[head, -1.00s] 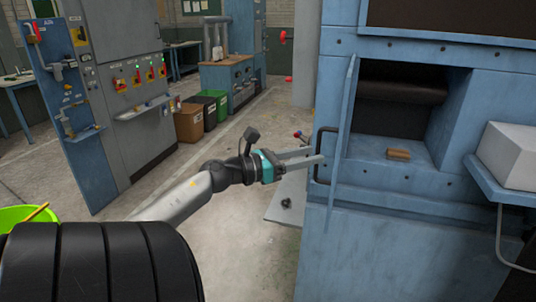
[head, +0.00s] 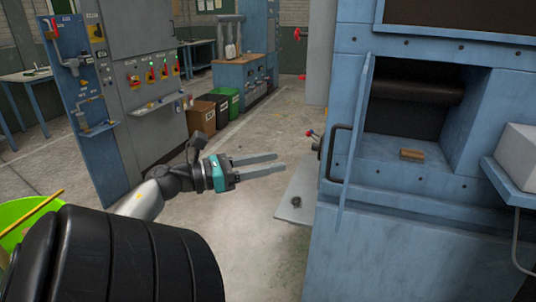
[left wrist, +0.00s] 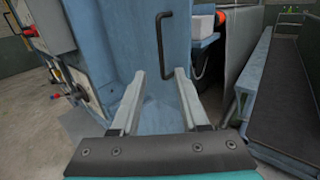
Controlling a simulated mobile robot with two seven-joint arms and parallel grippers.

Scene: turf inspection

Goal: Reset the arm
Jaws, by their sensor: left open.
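My left gripper (head: 280,164) reaches in from the left in the head view, with a teal body and two long grey fingers. It is open and empty, in the air left of the blue machine's open door (head: 357,135). A gap lies between its fingertips and the black door handle (head: 333,152). In the left wrist view the two fingers (left wrist: 157,88) are spread with nothing between them, and the handle (left wrist: 161,50) shows beyond them. My right gripper is not in view.
The blue machine (head: 400,245) fills the right side; a small brown block (head: 411,155) lies in its opening. A grey plate (head: 298,198) juts out low by the door. A control cabinet (head: 150,75) and bins (head: 225,103) stand at back left. The floor between is clear.

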